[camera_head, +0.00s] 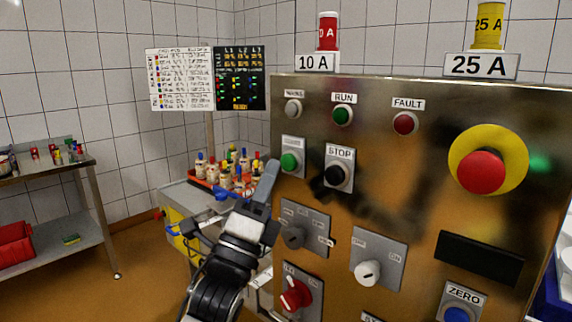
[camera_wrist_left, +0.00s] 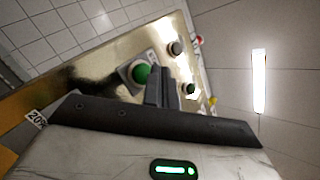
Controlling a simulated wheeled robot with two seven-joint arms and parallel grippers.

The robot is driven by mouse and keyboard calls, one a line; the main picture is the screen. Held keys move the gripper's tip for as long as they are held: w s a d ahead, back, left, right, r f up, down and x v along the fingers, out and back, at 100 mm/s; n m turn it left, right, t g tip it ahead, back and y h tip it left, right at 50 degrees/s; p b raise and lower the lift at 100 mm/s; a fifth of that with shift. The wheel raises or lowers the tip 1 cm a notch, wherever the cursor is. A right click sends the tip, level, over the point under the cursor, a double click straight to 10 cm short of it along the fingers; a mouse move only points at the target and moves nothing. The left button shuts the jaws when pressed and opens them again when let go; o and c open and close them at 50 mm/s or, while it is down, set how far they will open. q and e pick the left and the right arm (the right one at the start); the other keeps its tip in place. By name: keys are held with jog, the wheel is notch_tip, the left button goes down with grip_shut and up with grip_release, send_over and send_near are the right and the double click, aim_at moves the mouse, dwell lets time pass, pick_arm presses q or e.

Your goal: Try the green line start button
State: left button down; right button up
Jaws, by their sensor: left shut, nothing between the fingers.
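The green start button (camera_head: 289,161) sits on a grey plate at the left edge of the metal control panel (camera_head: 390,150); its label is too blurred to read. It also shows in the left wrist view (camera_wrist_left: 141,74), beside the fingers. My left gripper (camera_head: 270,168) is shut and empty, with its fingertips just left of and slightly below the button in the head view. The closed fingers show in the left wrist view (camera_wrist_left: 160,88). I cannot tell whether they touch the button. My right gripper is not in view.
The black STOP button (camera_head: 337,175) is right of the green one. Below are a grey selector (camera_head: 294,237), a red knob (camera_head: 295,295) and a white knob (camera_head: 367,272). A red emergency button (camera_head: 481,172) is at right. Several bottles (camera_head: 240,175) stand behind my gripper.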

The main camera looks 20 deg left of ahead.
pick_arm(q)
jog(key=shift+w+d, duration=0.1)
jog(key=shift+w, duration=0.2)
dwell(1.9)
jog(key=shift+w, duration=0.25)
jog(key=shift+w+d, duration=0.2)
jog(key=shift+w, duration=0.25)
dwell(0.7)
jog(key=shift+s, duration=0.15)
jog(key=shift+s+a, duration=0.25)
jog(key=shift+s, duration=0.5)
jog(key=s, duration=0.1)
jog(key=s+a, duration=0.1)
jog(key=s, duration=0.2)
jog(key=shift+s+a, duration=0.35)
dwell(0.7)
